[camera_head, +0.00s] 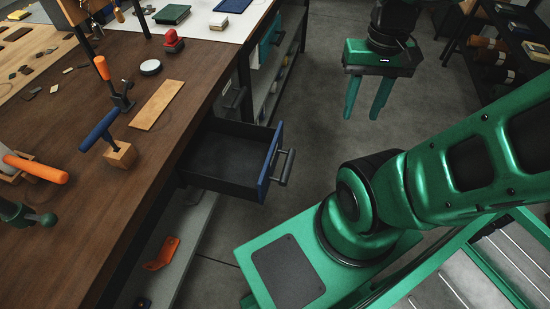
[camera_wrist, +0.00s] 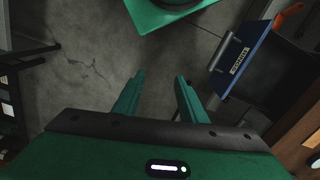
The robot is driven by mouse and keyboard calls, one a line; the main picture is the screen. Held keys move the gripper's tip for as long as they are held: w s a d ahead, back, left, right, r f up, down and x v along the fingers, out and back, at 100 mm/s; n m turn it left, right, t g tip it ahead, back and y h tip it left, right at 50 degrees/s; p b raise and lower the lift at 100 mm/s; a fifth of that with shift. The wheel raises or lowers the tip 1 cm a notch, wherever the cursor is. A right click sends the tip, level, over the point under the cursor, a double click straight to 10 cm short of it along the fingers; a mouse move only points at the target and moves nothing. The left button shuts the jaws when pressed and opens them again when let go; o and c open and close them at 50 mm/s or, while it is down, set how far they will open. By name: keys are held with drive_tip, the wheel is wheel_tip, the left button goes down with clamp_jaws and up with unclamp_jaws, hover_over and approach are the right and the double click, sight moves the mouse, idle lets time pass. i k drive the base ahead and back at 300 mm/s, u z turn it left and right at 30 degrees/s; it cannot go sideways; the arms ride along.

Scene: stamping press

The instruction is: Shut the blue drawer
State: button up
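The blue drawer (camera_head: 271,160) is pulled well out from under the wooden workbench, and its dark inside looks empty. Its blue front carries a dark bar handle (camera_head: 286,167). In the wrist view the blue front (camera_wrist: 241,58) is at the upper right, with a label and the grey handle (camera_wrist: 221,66). My gripper (camera_head: 367,112) hangs over open floor, to the right of and farther back than the drawer. Its two green fingers (camera_wrist: 157,95) are apart with nothing between them. It does not touch the drawer or handle.
The wooden workbench (camera_head: 140,190) holds a blue-handled tool (camera_head: 98,131), an orange-handled tool (camera_head: 36,168) and a wooden strip (camera_head: 157,105). An orange bracket (camera_head: 162,254) lies on the shelf below. Dark shelving (camera_head: 500,50) stands at the right. The floor (camera_head: 325,85) around the gripper is clear.

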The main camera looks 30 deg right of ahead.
sight(238, 159)
drive_tip(key=z, duration=0.9)
drive_tip(key=k, duration=1.6)
drive_tip(key=u, duration=1.1)
drive_tip(key=i, duration=1.05)
drive_tip(key=z, duration=0.05)
